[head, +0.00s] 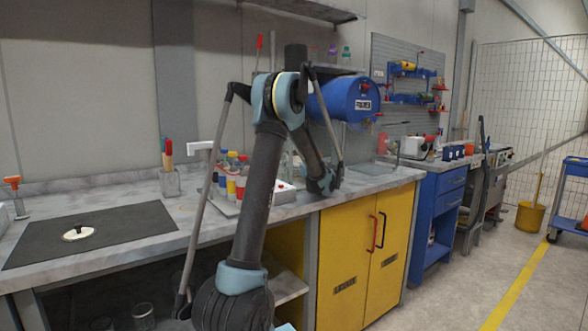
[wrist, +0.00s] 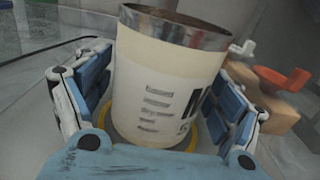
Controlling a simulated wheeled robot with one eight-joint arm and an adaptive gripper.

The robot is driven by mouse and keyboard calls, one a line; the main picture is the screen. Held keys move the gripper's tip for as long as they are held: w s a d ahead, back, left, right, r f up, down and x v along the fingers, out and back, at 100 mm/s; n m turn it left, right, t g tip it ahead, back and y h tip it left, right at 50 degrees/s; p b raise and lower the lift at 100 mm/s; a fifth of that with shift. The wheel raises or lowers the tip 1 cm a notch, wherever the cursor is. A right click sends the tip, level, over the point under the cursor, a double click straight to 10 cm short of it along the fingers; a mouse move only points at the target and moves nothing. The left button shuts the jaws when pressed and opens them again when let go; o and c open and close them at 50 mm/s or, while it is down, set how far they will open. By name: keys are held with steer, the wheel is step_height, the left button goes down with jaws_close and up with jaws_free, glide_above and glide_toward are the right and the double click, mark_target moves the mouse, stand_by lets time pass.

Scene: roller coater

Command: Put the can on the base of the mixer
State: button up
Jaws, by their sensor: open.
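The can (wrist: 165,85), cream-white with a metal rim and black print, stands nearly upright in the wrist view, slightly tilted in the picture. My gripper (wrist: 172,72) is open, with one blue-padded finger on each side of the can. I cannot tell whether either pad touches it. A yellow curved edge shows by the can's foot; its underside and what bears it are hidden. In the head view, a large blue drum-shaped body (head: 350,97), possibly the mixer's head, is behind my arm. The mixer's base and the can are not clearly visible there.
In the wrist view, an orange knob (wrist: 282,78) and a tan block (wrist: 262,108) are right of the can. In the head view, coloured bottles (head: 232,187) crowd the worktop behind my arm. A dark mat (head: 120,228) with a pale round lid (head: 78,232) lies left.

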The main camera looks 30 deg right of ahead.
steer(key=shift+r, duration=0.1)
steer(key=s, duration=0.8)
steer(key=s+d, duration=0.1)
steer(key=s, duration=0.3)
steer(key=shift+s, duration=0.1)
